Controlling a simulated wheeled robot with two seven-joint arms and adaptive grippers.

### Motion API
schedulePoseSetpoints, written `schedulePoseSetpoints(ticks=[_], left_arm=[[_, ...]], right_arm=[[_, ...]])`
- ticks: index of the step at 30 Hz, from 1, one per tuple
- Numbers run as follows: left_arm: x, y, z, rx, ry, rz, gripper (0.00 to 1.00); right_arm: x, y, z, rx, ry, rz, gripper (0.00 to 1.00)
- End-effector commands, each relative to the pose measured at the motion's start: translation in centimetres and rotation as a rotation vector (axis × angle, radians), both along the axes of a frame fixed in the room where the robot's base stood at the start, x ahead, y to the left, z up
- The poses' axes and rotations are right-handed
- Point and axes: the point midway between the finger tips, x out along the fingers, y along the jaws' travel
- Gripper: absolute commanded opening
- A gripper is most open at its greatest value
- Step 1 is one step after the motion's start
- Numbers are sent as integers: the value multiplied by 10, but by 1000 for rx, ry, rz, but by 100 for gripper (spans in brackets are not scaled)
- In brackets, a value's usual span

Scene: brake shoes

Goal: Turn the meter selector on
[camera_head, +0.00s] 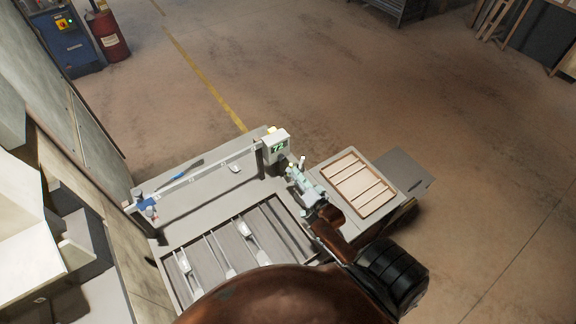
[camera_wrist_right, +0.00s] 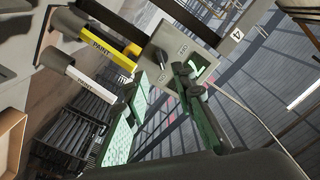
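The meter (camera_head: 275,144), a pale box with a green-lit display, stands at the right end of the rail in the head view. In the right wrist view a grey box (camera_wrist_right: 197,52) carries a dark selector knob (camera_wrist_right: 160,57). My right gripper (camera_head: 295,168) is just below and right of the meter in the head view. In the wrist view its two green fingers (camera_wrist_right: 160,80) are apart with nothing held between them. The tips are close to the knob; I cannot tell if they touch it. My left gripper does not show.
A white and a yellow paint marker (camera_wrist_right: 112,45) are beside the box in the wrist view. A divided wooden tray (camera_head: 338,192) lies right of my right gripper. A grey tray (camera_head: 287,227) with several metal parts lies in front. A blue tool (camera_head: 188,169) lies behind the rail.

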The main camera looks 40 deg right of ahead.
Motion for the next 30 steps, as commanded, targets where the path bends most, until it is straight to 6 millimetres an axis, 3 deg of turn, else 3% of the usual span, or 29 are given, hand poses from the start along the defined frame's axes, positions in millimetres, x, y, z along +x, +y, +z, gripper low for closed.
schedulePoseSetpoints(ticks=[3, 9, 30], left_arm=[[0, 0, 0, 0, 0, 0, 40], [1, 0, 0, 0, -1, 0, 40], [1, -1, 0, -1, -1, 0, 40]], right_arm=[[-24, 3, -1, 0, 1, 0, 24], [-44, 5, 0, 0, 0, 0, 24], [-48, 6, 0, 0, 0, 1, 24]])
